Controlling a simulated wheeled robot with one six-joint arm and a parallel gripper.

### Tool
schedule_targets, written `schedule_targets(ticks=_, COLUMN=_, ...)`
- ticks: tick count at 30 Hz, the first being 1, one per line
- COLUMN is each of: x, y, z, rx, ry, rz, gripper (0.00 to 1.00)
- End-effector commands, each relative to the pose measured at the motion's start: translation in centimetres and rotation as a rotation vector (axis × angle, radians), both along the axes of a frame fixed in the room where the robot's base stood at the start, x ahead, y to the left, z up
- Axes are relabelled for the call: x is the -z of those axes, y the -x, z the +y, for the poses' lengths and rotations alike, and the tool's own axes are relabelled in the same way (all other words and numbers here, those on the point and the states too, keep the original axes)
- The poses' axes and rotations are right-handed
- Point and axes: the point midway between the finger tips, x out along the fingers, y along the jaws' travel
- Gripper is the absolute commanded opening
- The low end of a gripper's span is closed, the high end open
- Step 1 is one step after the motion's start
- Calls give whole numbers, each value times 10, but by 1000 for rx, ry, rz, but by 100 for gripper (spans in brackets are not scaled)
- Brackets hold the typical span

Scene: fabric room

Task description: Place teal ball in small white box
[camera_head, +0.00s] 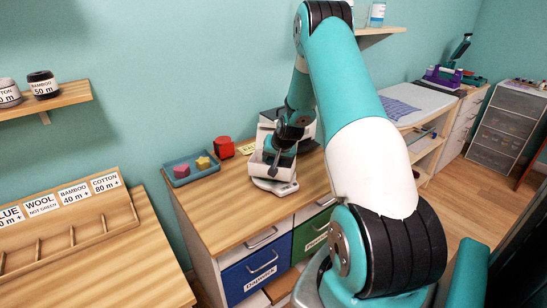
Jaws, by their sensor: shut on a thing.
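My gripper (273,168) points down on the wooden counter's far side, with its dark wrist above it. Its fingertips are at a small white box (257,160) and look to be inside or just in front of it; I cannot tell which. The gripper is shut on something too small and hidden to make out. The box seems to stand on a white device with a flat base (275,186), like a scale. I cannot make out a teal ball; the gripper, the box walls or my arm may hide it.
A blue tray (174,180) with a dark red piece (181,171) and a yellow piece (203,162) lies left on the counter (225,215). A red object (223,147) stands beside it. Drawers, one blue (250,277), are below. The counter's front left is clear. My arm covers the right.

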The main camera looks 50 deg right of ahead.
Motion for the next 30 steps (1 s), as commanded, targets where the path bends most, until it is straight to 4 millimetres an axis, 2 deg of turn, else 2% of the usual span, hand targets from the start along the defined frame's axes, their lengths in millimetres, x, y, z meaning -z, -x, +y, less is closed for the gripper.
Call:
schedule_targets(ticks=7, x=4, y=0, z=0, rx=0, ry=1, rz=-1, gripper=29)
schedule_targets(ticks=8, x=4, y=0, z=0, rx=0, ry=0, rz=0, gripper=58)
schedule_targets(ticks=10, x=4, y=0, z=0, rx=0, ry=0, rz=0, gripper=74)
schedule_targets(ticks=11, x=4, y=0, z=0, rx=0, ry=0, rz=0, gripper=77)
schedule_targets(ticks=20, x=2, y=0, z=0, rx=0, ry=1, rz=-1, gripper=77)
schedule_targets(ticks=24, x=-15, y=0, z=0, rx=0, ry=1, rz=-1, gripper=77)
schedule_targets(ticks=26, x=-19, y=6, z=1, rx=1, ry=3, rz=-3, gripper=77)
schedule_targets(ticks=30, x=-47, y=22, z=7, rx=1, ry=3, rz=-4, gripper=77)
